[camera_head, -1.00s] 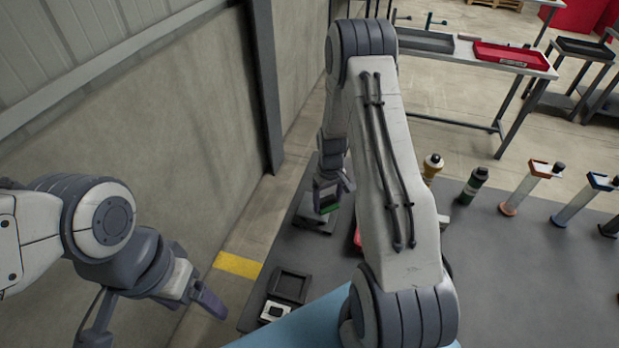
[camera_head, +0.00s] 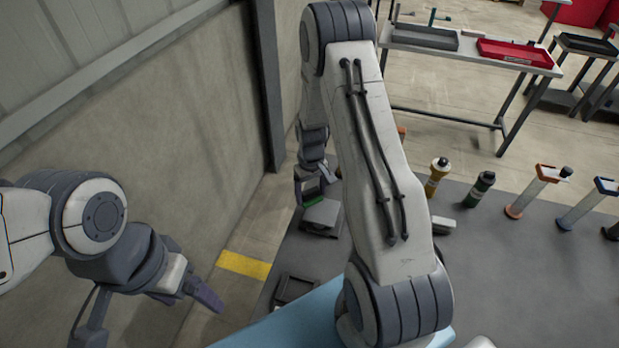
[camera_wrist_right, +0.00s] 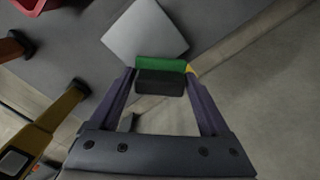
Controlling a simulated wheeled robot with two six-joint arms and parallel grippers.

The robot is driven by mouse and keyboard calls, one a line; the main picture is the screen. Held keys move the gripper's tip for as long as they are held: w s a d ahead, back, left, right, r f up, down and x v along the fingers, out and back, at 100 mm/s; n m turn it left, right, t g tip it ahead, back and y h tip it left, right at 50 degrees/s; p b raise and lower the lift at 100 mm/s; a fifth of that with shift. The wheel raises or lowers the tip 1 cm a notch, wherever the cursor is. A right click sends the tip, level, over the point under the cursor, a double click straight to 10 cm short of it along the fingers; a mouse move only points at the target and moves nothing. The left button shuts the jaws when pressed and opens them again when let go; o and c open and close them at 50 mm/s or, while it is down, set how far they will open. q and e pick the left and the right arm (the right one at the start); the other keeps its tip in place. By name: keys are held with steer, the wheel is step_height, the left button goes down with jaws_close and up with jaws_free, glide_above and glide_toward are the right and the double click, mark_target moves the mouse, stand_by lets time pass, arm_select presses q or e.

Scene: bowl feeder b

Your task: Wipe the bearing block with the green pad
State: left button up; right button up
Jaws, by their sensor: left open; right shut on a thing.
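The bearing block (camera_head: 322,217), a grey block with a flat pale top, sits near the left edge of the dark table. In the right wrist view its top (camera_wrist_right: 146,30) is at the upper middle. My right gripper (camera_head: 312,197) is shut on the green pad (camera_wrist_right: 160,65), which has a dark grip part. My left gripper (camera_head: 207,294) is open and empty, left of the table.
A dark square holder (camera_head: 294,289) lies near the table's front left. A yellow bottle (camera_head: 437,176), a green-banded bottle (camera_head: 478,189) and several posts stand along the back. A wall (camera_head: 190,150) rises at the left.

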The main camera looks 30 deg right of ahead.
steer(key=shift+w+r, duration=0.15)
steer(key=shift+r, duration=0.4)
steer(key=shift+r+p, duration=1.65)
steer(key=shift+r, duration=0.3)
